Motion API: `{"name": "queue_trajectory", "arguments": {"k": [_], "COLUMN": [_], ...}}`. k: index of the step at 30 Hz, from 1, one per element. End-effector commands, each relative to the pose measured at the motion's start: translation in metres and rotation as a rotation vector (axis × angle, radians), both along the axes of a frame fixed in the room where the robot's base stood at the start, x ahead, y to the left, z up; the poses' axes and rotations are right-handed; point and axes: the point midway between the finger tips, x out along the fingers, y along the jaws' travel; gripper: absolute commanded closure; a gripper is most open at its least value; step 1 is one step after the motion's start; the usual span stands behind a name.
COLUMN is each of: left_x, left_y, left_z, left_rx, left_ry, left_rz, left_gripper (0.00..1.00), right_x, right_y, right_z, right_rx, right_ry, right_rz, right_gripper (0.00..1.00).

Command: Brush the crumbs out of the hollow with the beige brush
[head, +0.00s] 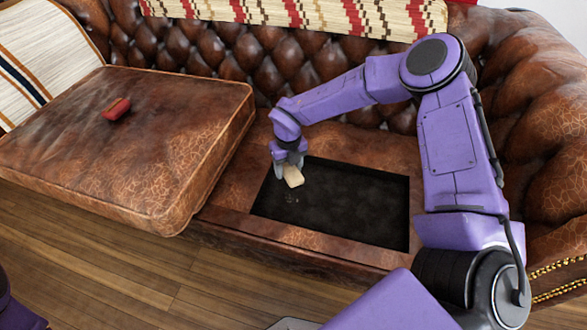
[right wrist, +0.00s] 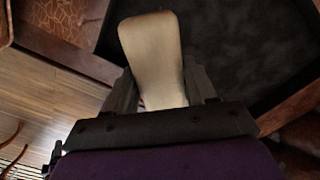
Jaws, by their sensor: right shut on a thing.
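The beige brush (head: 293,177) is in my right gripper (head: 289,166), which is shut on it. In the right wrist view the brush (right wrist: 152,55) sticks out from between the two fingers. The gripper is over the left part of the dark hollow (head: 350,204) in the sofa seat. I cannot tell whether the brush touches the floor. My left gripper is not in view.
A brown leather cushion (head: 150,170) lies to the left of the hollow with a small red object (head: 116,109) on it. The tufted backrest (head: 270,62) stands behind, and a rolled armrest (head: 545,120) is at the right. Wooden floor (head: 90,262) is in front.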

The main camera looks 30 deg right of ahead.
Motion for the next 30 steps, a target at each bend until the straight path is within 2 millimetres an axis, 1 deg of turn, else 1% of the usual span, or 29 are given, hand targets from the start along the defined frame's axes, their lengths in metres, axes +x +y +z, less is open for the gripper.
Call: {"name": "queue_trajectory", "arguments": {"k": [1,2,3,6,9,14,24,27,30], "left_x": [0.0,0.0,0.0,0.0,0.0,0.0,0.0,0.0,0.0], "left_y": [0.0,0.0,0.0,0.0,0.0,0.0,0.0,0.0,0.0], "left_z": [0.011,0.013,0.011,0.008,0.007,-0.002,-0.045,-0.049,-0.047], "left_rx": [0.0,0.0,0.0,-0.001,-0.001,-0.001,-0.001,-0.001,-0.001], "left_ry": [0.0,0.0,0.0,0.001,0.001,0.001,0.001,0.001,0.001], "left_rz": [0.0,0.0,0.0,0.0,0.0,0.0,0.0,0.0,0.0], "left_gripper": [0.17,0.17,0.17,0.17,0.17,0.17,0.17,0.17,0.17], "right_x": [0.0,0.001,0.001,0.001,0.0,0.0,0.0,0.001,0.001], "right_y": [0.001,0.001,0.001,0.001,0.001,0.001,0.001,0.001,0.001], "right_z": [0.013,0.015,0.014,0.012,0.012,0.001,-0.045,-0.05,-0.049], "right_rx": [-0.001,-0.002,-0.003,-0.006,-0.007,-0.008,-0.008,-0.008,-0.008], "right_ry": [0.002,0.002,0.004,0.009,0.012,0.012,0.012,0.011,0.011], "right_rz": [0.091,0.151,0.229,0.384,0.47,0.496,0.493,0.493,0.493], "right_gripper": [0.69,0.69,0.69,0.69,0.69,0.69,0.69,0.69,0.69]}}
